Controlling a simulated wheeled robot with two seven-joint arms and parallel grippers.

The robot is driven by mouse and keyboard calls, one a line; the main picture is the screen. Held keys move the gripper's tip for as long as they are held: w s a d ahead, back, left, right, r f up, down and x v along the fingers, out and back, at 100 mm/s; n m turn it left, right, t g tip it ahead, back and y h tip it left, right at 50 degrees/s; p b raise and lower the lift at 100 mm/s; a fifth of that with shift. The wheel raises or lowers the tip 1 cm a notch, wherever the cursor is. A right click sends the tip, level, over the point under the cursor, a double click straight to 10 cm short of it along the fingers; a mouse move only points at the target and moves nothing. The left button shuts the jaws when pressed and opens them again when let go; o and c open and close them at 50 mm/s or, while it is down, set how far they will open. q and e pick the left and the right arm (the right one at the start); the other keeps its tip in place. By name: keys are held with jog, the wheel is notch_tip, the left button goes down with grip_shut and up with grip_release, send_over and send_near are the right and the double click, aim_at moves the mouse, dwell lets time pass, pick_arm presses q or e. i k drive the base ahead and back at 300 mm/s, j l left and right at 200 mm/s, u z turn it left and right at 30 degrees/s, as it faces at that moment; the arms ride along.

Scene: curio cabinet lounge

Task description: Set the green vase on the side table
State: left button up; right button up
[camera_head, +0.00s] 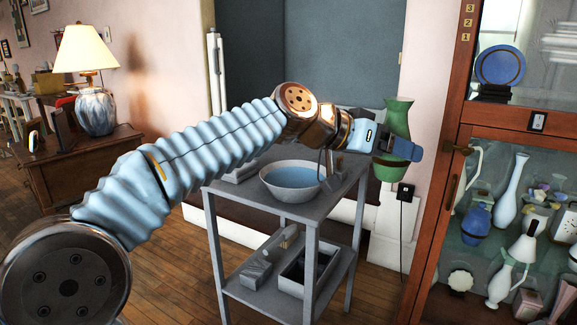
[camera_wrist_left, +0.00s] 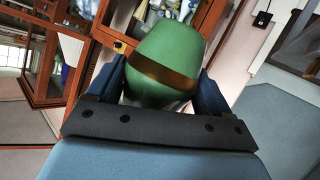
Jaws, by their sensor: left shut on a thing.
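The green vase (camera_head: 397,115) is in my left gripper (camera_head: 402,148), at the right of the grey two-tier table in the head view. The vase looks upright, and its base appears clear of the tabletop. In the left wrist view the vase (camera_wrist_left: 170,45) fills the space between the two blue fingers (camera_wrist_left: 165,85), with a brown band around it. The gripper is shut on it. A brown wooden table (camera_head: 80,157) with a lamp stands at the far left; a grey two-tier table (camera_head: 325,197) stands in the middle. My right gripper is not in view.
A bowl of blue liquid (camera_head: 290,190) sits on the grey table, below my left arm. A glass-fronted cabinet (camera_head: 440,200) full of vases stands close at the right. The lamp (camera_head: 95,112) takes up part of the brown tabletop. Wooden floor (camera_head: 170,235) is open between the tables.

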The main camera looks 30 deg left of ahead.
aim_at(294, 154)
jog(key=i+j, duration=0.25)
jog(key=j, duration=0.2)
jog(key=i+j, duration=0.25)
jog(key=j, duration=0.15)
jog(key=i+j, duration=0.25)
jog(key=j, duration=0.2)
